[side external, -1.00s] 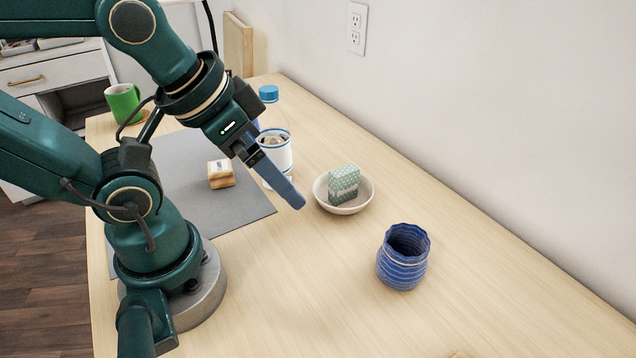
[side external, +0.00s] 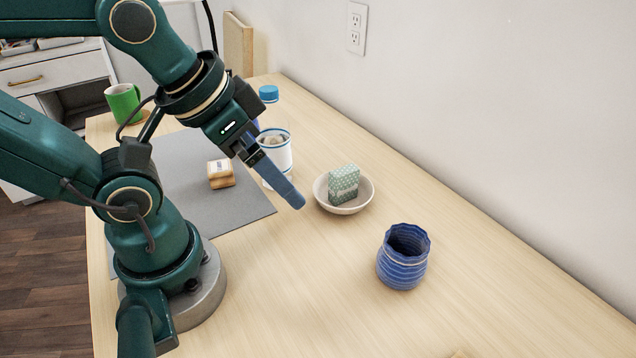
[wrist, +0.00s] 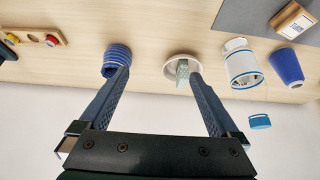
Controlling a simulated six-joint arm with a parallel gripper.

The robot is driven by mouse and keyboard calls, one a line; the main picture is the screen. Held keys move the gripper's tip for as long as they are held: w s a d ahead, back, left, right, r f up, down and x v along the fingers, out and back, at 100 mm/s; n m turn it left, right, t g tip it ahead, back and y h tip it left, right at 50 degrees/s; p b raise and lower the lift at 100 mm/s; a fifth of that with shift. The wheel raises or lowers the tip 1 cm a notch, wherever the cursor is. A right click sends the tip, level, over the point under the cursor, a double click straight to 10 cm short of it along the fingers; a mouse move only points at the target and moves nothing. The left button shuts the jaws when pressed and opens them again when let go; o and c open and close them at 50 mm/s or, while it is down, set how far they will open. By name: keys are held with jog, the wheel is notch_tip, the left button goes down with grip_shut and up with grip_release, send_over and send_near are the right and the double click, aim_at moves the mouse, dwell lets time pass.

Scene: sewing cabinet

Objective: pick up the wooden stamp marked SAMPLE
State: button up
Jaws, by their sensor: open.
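The wooden stamp (side external: 221,174) is a small light block with a pale label on top, lying on the grey mat (side external: 238,205) in the side view. It also shows at the upper right corner of the wrist view (wrist: 294,20); its lettering is too small to read. My gripper (side external: 297,203) is in the air to the right of the stamp in the side view, apart from it. In the wrist view my gripper (wrist: 158,72) has its two blue fingers spread wide, with nothing held between them.
A white bowl (side external: 358,203) holds a green patterned block (side external: 344,184). A blue ribbed cup (side external: 403,257) stands nearer. A white canister (side external: 279,152), blue-capped bottle (side external: 269,94) and green mug (side external: 123,103) stand farther back. A wooden strip with coloured knobs (wrist: 32,38) shows in the wrist view.

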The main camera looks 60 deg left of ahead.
jog(key=m+g+y, duration=0.8)
jog(key=m+y, duration=0.5)
jog(key=m, duration=0.2)
send_near(226, 174)
jog(key=shift+s+a+f, duration=0.1)
jog(key=shift+s, duration=0.55)
jog(key=shift+w+a+f+m, duration=0.2)
jog(key=shift+w+a+m, duration=0.1)
jog(key=shift+m, duration=0.3)
jog(key=x, duration=1.2)
jog(key=shift+w+r, duration=0.1)
jog(key=shift+w, duration=0.15)
jog(key=c, duration=1.2)
